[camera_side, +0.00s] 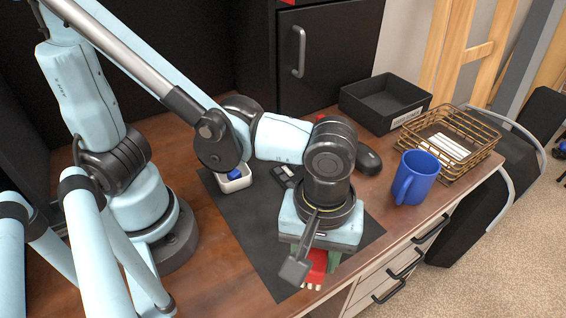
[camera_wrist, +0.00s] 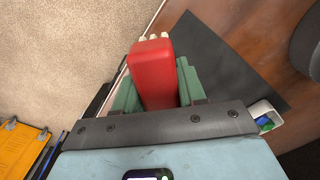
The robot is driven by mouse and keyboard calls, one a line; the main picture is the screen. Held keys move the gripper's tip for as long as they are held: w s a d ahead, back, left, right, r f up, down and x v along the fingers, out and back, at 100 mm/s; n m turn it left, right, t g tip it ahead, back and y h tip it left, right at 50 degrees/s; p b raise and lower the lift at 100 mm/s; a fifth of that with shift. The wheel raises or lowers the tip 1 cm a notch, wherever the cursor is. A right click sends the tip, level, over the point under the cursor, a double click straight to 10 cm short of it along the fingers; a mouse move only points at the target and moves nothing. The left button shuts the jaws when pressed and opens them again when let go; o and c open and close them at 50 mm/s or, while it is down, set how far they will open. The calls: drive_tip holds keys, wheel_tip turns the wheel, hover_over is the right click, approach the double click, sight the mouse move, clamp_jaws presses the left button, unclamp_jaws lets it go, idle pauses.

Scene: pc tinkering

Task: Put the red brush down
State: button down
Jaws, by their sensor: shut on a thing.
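The red brush (camera_side: 316,268) is between the green fingers of my gripper (camera_side: 318,262), near the front edge of the dark mat (camera_side: 256,238) in the side view. In the wrist view the red brush (camera_wrist: 152,75) fills the space between the green fingers of my gripper (camera_wrist: 156,88), with its pale bristles at the top. My gripper is shut on it and points down. My wrist hides part of the brush in the side view, and I cannot tell whether the brush touches the mat.
A small white box (camera_side: 235,183) with a blue item stands at the mat's back left. A blue mug (camera_side: 418,180), black tray (camera_side: 350,107) and wire basket (camera_side: 481,158) stand to the right. The desk's front edge is close to my gripper. Bare mat lies left of it.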

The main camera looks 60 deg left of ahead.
drive_tip(key=w+f, duration=0.1)
drive_tip(key=w+a, duration=0.1)
drive_tip(key=w+f, duration=0.1)
drive_tip(key=w, duration=0.1)
drive_tip(key=shift+a+f, duration=0.15)
drive_tip(key=shift+f, duration=2.1)
drive_tip(key=shift+w+f, duration=0.1)
drive_tip(key=shift+f, duration=0.5)
drive_tip(key=c, duration=0.7)
unclamp_jaws()
drive_tip(key=shift+o, duration=0.2)
wheel_tip(320, 180, up, 13)
drive_tip(key=w+a+r+m+t, duration=0.1)
drive_tip(key=w+a+m+t, duration=0.1)
drive_tip(key=a, duration=0.8)
drive_tip(key=w+a+m+t, duration=0.3)
drive_tip(key=a+m+t, duration=0.2)
drive_tip(key=a, duration=0.5)
drive_tip(key=shift+w+a+r+m, duration=0.15)
drive_tip(key=shift+a+r+m, duration=0.25)
drive_tip(key=shift+m, duration=0.6)
